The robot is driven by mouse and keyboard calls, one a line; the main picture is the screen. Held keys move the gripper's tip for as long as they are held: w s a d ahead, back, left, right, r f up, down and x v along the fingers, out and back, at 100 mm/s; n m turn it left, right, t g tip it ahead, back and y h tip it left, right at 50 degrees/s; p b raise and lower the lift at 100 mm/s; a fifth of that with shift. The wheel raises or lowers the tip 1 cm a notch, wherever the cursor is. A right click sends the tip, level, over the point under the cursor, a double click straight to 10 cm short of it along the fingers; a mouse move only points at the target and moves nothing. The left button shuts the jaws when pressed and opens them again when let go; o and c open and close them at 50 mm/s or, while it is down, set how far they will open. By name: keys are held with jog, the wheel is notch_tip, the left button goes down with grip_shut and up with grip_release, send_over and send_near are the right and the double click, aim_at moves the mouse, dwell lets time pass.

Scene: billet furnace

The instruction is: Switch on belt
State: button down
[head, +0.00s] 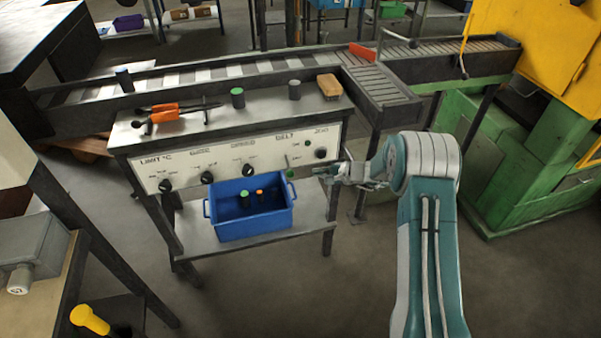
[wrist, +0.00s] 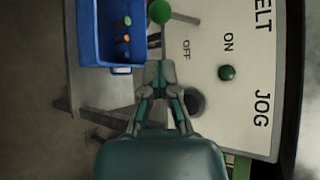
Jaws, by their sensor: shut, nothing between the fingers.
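The belt lever, a thin rod with a green ball tip (head: 290,173), juts from the front panel (head: 230,160) under the BELT label. It slants downward in the head view. In the wrist view the ball (wrist: 160,11) is at the top edge, on the OFF side, away from the ON marking (wrist: 228,42). My gripper (head: 320,171) is shut and empty, just right of the ball in the head view. In the wrist view my gripper (wrist: 158,75) points toward the ball, with a visible gap between them.
A black knob (head: 320,153) and a green button (wrist: 227,72) sit close by on the panel. A blue crate (head: 250,225) with several small pieces stands on the shelf below. Tongs, cylinders and a tan block (head: 329,84) lie on the console top. The conveyor (head: 220,75) runs behind.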

aim_at(288, 166)
jog(key=x, duration=0.9)
jog(key=shift+a+f, duration=0.2)
